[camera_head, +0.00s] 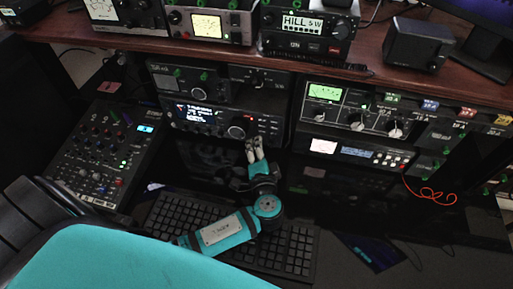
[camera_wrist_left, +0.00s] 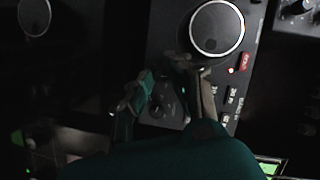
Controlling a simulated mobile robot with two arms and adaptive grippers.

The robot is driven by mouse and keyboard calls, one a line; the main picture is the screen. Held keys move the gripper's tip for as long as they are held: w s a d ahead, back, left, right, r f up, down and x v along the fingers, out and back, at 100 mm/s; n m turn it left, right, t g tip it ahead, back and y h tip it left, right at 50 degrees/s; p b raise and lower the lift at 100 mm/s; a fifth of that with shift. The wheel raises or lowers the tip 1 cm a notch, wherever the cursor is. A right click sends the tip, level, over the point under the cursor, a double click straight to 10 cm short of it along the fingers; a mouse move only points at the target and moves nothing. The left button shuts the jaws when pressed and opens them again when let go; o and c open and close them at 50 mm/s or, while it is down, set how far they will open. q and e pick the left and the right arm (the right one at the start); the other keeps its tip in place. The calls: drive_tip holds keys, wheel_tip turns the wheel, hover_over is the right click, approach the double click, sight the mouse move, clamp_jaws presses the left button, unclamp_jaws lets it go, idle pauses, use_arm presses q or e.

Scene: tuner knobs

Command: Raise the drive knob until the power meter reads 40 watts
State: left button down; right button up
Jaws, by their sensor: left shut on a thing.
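My left gripper (camera_head: 254,148) reaches up to the lower right of the black transceiver's front (camera_head: 180,124). In the left wrist view its fingers (camera_wrist_left: 176,72) are closed on a small knob on the panel, just below the large round dial (camera_wrist_left: 217,28). The fingers mostly hide that knob, and I cannot read its label. A green-lit meter (camera_head: 324,92) shows on the unit to the right, and a pale meter (camera_head: 207,26) on the shelf above. I cannot read either needle or tell which is the power meter. My right gripper is not in view.
A mixer (camera_head: 105,150) stands at the left. A keyboard (camera_head: 185,216) lies under my left arm. A red button (camera_wrist_left: 245,62) sits close to the fingers. A lower unit with a red cable (camera_head: 430,194) is at the right.

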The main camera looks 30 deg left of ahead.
use_arm(q)
drive_tip(key=shift+m+t, duration=0.3)
drive_tip(key=shift+m, duration=0.4)
drive_tip(key=shift+y, duration=0.3)
drive_tip(key=c, duration=1.3)
unclamp_jaws()
drive_tip(key=shift+o, duration=0.2)
drive_tip(key=shift+d, duration=0.1)
drive_tip(key=v, duration=1.2)
